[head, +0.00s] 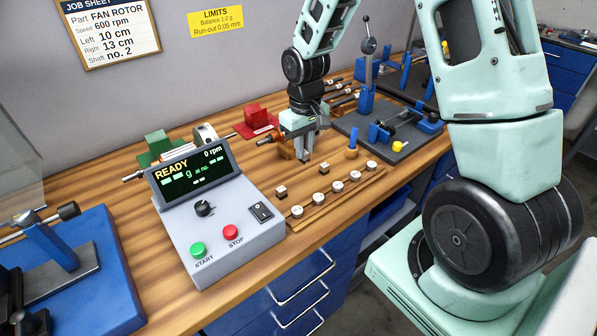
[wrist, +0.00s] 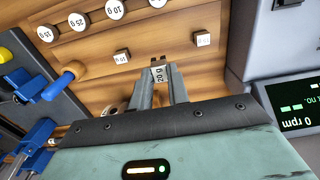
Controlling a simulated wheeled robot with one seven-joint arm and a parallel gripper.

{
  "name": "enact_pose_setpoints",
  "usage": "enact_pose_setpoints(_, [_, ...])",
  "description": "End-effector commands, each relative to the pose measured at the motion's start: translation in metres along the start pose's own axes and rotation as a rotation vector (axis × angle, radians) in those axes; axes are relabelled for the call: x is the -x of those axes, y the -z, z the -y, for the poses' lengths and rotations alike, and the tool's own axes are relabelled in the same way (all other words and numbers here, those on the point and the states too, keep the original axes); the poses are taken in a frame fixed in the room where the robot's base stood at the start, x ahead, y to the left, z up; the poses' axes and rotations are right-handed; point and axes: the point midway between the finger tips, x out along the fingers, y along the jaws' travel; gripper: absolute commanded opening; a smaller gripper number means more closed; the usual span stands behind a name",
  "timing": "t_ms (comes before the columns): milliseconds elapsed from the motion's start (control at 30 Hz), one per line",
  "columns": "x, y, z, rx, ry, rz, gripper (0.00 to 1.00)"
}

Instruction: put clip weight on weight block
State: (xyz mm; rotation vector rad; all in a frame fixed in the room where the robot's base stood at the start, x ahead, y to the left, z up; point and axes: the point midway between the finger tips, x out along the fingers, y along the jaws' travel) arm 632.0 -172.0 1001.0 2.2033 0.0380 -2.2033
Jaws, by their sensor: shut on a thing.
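My gripper (head: 304,156) is shut on a small pale clip weight (wrist: 158,74), marked 20 g in the wrist view. It holds the weight between its fingertips over the wooden area behind the round weights. In the head view the held weight is hard to make out. The weight block (head: 320,210) is a low wooden strip carrying a row of round white-topped weights. Two other small cube clip weights stand behind that row, one to the left (head: 281,191) and one to the right (head: 324,168). Whether the held weight touches the wood is unclear.
The grey control console (head: 222,232) with its READY screen stands left of the weights. A blue-handled tool (head: 351,151) stands right of the gripper. A dark plate with blue stands (head: 395,150) lies farther right. A red block (head: 257,118) is behind.

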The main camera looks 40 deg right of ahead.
Motion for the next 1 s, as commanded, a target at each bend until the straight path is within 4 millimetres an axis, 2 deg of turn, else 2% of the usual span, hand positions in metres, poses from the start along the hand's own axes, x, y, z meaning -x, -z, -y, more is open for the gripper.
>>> enact_pose_setpoints(100, [-0.022, -0.001, 0.001, 0.000, 0.001, 0.005, 0.00])
enact_pose_setpoints(333, [-0.045, -0.001, 0.001, -0.001, 0.001, 0.003, 0.00])
enact_pose_setpoints(533, [-0.072, -0.001, 0.001, 0.000, 0.001, 0.004, 0.00])
enact_pose_setpoints(1000, [-0.083, 0.000, 0.000, -0.001, 0.000, 0.000, 0.00])
